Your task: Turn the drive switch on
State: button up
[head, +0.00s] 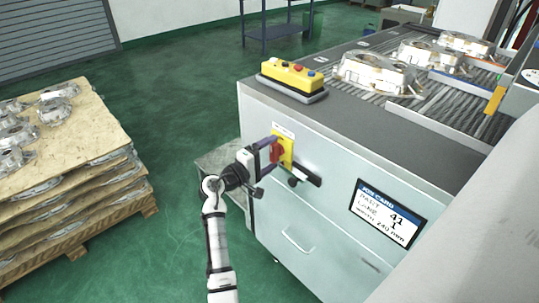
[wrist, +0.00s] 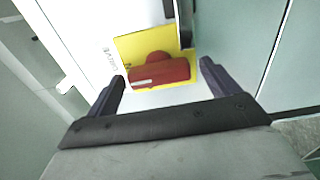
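The drive switch is a red rotary handle (wrist: 160,74) on a yellow plate (wrist: 128,46), set in a white panel on the cabinet front. The word DRIVE is printed beside it in the wrist view. In the head view the red handle (head: 276,152) and yellow plate (head: 287,146) are partly covered by my gripper (head: 271,155). In the wrist view my gripper (wrist: 163,80) is open, with one dark finger on each side of the handle and a gap on both sides. I cannot tell how deep the fingertips reach.
A black bar-like fitting (head: 305,174) sits right of the switch on the cabinet (head: 335,190). A yellow button box (head: 292,76) and castings (head: 372,72) are on top. A job card screen (head: 388,211) is at right.

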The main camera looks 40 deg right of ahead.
jog(key=s+a+b, duration=0.1)
jog(key=a+b, duration=0.2)
jog(key=a, duration=1)
jog(key=shift+a+b, duration=0.35)
